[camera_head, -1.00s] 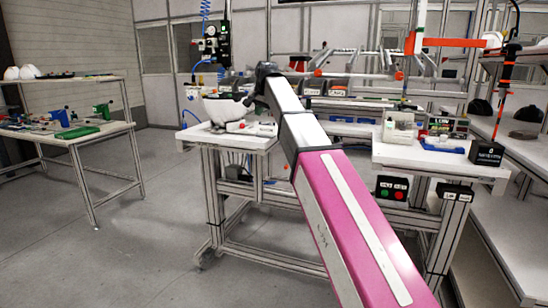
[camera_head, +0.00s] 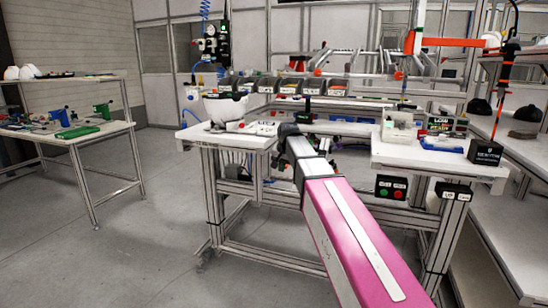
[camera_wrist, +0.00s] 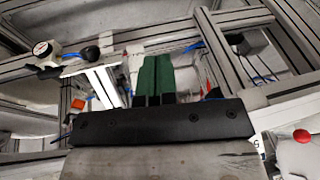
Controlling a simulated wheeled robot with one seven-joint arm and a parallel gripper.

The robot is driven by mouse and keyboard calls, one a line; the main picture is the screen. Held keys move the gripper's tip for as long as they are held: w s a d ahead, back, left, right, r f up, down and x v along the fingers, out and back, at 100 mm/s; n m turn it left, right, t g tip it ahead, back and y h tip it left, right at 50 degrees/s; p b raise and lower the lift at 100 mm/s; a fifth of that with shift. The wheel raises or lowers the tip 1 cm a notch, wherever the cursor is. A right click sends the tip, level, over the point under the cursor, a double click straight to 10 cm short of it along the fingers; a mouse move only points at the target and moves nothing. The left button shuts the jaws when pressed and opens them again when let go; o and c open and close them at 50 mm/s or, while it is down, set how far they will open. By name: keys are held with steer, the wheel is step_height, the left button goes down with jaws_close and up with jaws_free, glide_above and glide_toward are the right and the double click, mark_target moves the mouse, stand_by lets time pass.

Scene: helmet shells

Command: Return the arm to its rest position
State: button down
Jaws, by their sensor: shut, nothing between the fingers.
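My arm, pink with a white stripe, reaches forward in the head view and ends in a dark wrist at the workbench (camera_head: 225,138). The fingers are not clearly visible there. In the wrist view my gripper (camera_wrist: 153,80) shows two green fingers side by side, shut with nothing between them. A white helmet shell (camera_head: 224,108) sits on the left part of the workbench, left of my wrist and apart from it.
The bench's right part (camera_head: 425,155) carries boxes and a black block (camera_head: 485,152). Grey bins (camera_head: 290,87) line the back. A side table (camera_head: 70,138) with tools stands left. The floor (camera_head: 140,240) between is clear.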

steer(key=s+d+f+n+g, duration=0.1)
steer(key=s+d+f, duration=0.4)
steer(key=s+f, duration=0.3)
steer(key=s+d+f+g+h, duration=0.1)
steer(key=s+d+f, duration=0.4)
steer(key=s+f, duration=0.4)
steer(key=s+d+f+n+g, duration=0.1)
steer(key=s+d+f, duration=0.4)
steer(key=f, duration=0.9)
steer(key=s, duration=0.3)
steer(key=shift+s+d+n+g, duration=0.25)
steer(key=shift+n+g, duration=0.05)
steer(key=shift+g, duration=0.1)
